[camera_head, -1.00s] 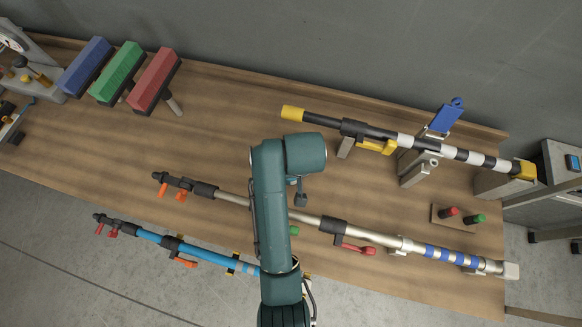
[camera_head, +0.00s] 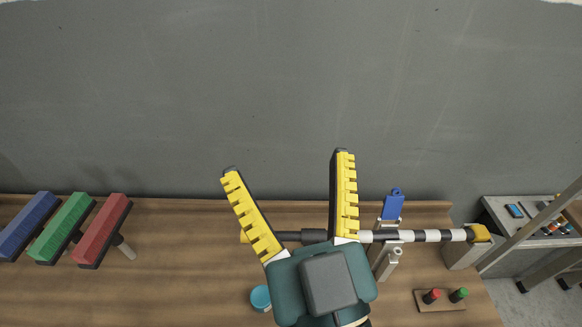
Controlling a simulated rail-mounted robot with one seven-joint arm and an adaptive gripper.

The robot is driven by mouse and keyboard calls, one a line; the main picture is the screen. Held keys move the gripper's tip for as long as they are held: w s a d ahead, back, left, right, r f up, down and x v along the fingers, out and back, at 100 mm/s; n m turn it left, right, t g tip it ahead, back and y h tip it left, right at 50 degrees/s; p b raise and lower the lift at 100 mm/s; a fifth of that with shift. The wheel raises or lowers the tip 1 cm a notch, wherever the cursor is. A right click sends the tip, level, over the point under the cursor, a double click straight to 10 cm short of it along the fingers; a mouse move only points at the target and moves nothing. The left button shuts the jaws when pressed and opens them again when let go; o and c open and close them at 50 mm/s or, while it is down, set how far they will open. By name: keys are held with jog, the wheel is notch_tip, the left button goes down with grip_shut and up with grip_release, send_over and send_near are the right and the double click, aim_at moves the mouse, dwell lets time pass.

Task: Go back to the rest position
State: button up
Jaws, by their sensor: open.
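My gripper (camera_head: 287,162) is in the lower middle of the head camera view. Its two long yellow-toothed fingers point up the picture. They are spread wide, with the grey wall showing between them, and they hold nothing. The dark green wrist below the fingers hides part of the wooden table. A striped black-and-white pole (camera_head: 432,236) passes behind the gripper in the picture, and its middle is partly covered. I cannot tell the exact distance between the gripper and the pole.
Blue (camera_head: 27,222), green (camera_head: 62,224) and red (camera_head: 101,228) brush-like blocks stand on the left of the table (camera_head: 190,275). A blue tag (camera_head: 393,206) stands by the pole. A board with red and green knobs (camera_head: 440,300) lies right. A grey wall (camera_head: 290,80) rises behind.

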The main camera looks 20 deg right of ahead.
jog(key=shift+s+r, duration=0.4)
